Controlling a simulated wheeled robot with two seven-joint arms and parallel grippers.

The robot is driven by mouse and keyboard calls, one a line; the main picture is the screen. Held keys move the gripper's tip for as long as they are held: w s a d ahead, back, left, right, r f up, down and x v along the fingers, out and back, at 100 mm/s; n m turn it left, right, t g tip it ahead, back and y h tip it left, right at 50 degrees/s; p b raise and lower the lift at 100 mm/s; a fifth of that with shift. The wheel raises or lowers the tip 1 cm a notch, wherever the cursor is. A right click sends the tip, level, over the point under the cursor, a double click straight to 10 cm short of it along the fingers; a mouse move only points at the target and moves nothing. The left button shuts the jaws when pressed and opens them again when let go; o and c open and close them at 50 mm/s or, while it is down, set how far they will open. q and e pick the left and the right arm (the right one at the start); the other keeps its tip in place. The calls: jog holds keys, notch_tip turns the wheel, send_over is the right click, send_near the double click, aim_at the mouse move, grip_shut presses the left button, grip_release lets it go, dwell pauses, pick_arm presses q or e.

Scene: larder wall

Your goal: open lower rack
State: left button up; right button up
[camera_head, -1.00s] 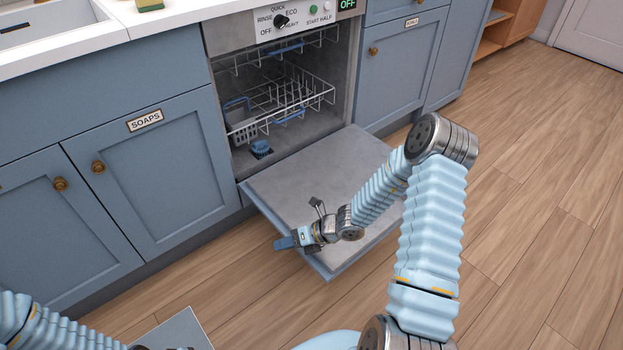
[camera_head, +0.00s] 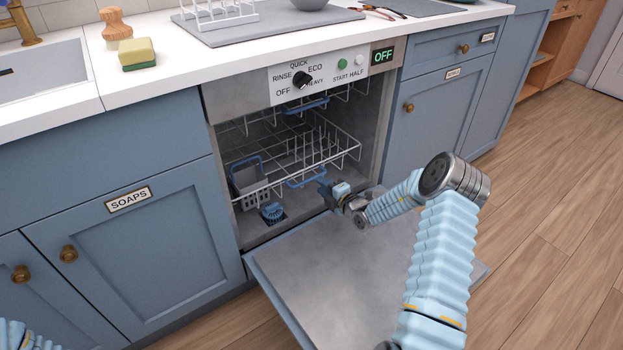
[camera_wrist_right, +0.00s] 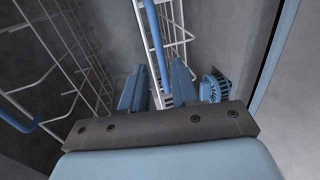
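The dishwasher's lower rack (camera_head: 335,148) is a white wire rack inside the open machine, with a blue handle (camera_head: 306,178) on its front edge. My right gripper (camera_head: 324,188) is just right of this handle, above the open door. In the right wrist view, its two blue fingers (camera_wrist_right: 158,88) are apart, with a blue handle bar (camera_wrist_right: 155,40) running between them. Whether they touch the bar I cannot tell. A grey cutlery basket (camera_head: 250,182) sits at the rack's left. My left gripper is out of view; only part of the left arm shows.
The dishwasher door (camera_head: 340,275) lies folded down below the rack. An upper rack with a blue handle (camera_head: 305,105) is above. A blue cap (camera_head: 272,213) is on the machine's floor. Cabinets flank both sides; a sponge (camera_head: 137,54) and brush (camera_head: 115,25) stand on the counter.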

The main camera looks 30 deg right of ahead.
aim_at(311, 179)
jog(key=x, duration=0.7)
jog(key=shift+w+a, duration=0.1)
grip_shut()
